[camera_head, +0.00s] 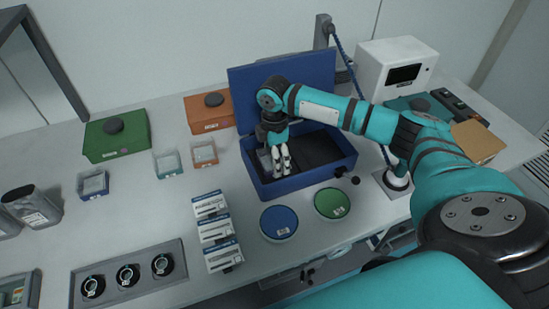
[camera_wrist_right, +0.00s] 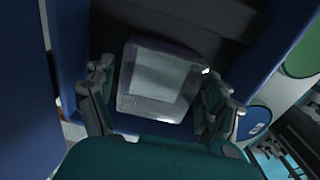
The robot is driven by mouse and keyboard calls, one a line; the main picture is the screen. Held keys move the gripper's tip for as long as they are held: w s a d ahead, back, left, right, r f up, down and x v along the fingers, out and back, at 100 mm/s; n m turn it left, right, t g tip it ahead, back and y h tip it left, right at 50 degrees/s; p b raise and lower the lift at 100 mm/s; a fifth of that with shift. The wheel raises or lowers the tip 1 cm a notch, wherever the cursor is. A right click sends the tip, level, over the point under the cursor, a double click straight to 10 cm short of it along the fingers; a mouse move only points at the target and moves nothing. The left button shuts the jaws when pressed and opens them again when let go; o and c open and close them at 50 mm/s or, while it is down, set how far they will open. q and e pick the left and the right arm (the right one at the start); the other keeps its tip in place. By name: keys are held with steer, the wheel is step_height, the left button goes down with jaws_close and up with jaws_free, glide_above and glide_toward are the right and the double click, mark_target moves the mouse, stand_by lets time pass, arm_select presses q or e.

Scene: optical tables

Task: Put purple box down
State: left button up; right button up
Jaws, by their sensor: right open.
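A small square box (camera_wrist_right: 158,80) with a pale, glassy top sits between the fingers of my right gripper in the right wrist view. It looks grey with a faint purple tint in the dim light. It is at the left end of the open blue case (camera_head: 310,186), inside its walls. In the head view it shows only partly, to the left of my right gripper (camera_head: 281,162). The gripper points down into the case with its fingers open on both sides of the box. Whether the fingers touch the box is hard to tell. My left gripper is out of view.
Small boxes in blue (camera_head: 94,184), teal (camera_head: 167,164) and orange (camera_head: 204,154) stand left of the case. Round blue (camera_head: 278,222) and green (camera_head: 331,203) lidded dishes and stacked white cartons (camera_head: 215,232) are in front. The case's raised lid (camera_head: 250,95) stands behind my gripper.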

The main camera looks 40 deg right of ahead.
step_height(320, 180, up, 11)
steer(key=b, duration=0.1)
steer(key=shift+r+b, duration=0.2)
steer(key=shift+b, duration=0.15)
stand_by(0.9)
